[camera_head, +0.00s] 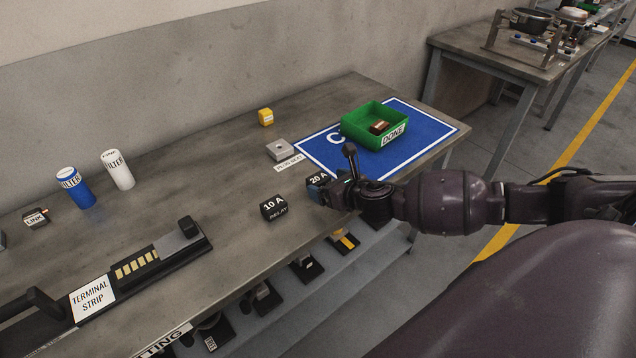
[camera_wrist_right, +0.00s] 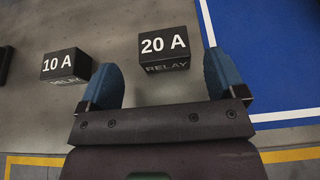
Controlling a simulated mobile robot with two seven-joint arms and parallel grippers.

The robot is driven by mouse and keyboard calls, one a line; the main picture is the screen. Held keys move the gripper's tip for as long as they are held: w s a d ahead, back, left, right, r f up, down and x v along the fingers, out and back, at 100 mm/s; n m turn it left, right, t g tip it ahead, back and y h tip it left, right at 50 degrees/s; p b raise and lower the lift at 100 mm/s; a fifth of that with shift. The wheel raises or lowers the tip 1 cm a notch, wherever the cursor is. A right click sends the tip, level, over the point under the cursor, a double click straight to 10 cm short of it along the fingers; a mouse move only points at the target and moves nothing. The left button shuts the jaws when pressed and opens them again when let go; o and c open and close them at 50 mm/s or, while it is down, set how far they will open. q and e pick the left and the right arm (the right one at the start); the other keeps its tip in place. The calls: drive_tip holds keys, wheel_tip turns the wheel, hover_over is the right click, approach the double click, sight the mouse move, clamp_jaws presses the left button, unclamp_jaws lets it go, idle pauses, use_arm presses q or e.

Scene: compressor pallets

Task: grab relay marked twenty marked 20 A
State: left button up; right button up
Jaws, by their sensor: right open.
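The relay marked 20 A (camera_wrist_right: 163,50) is a small black block with white lettering. In the right wrist view it lies ahead of and between the two blue fingers of my right gripper (camera_wrist_right: 163,85), nearer the right finger. The gripper is open and empty. In the head view the 20 A relay (camera_head: 317,179) is partly hidden by my right gripper (camera_head: 322,190), which reaches in from the right at the table's front edge. The similar relay marked 10 A (camera_head: 273,208) sits to the left; it also shows outside the left finger in the wrist view (camera_wrist_right: 66,66). My left gripper is not in view.
A blue mat (camera_head: 425,127) holds a green DONE bin (camera_head: 361,137) with a brown item inside.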

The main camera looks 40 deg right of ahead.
sight(324, 182)
drive_tip(key=x, duration=0.3)
drive_tip(key=shift+w+d+f+b, duration=0.15)
drive_tip(key=shift+w+f+b, duration=0.05)
drive_tip(key=shift+f+b, duration=0.2)
drive_tip(key=shift+w, duration=0.2)
drive_tip(key=c, duration=1)
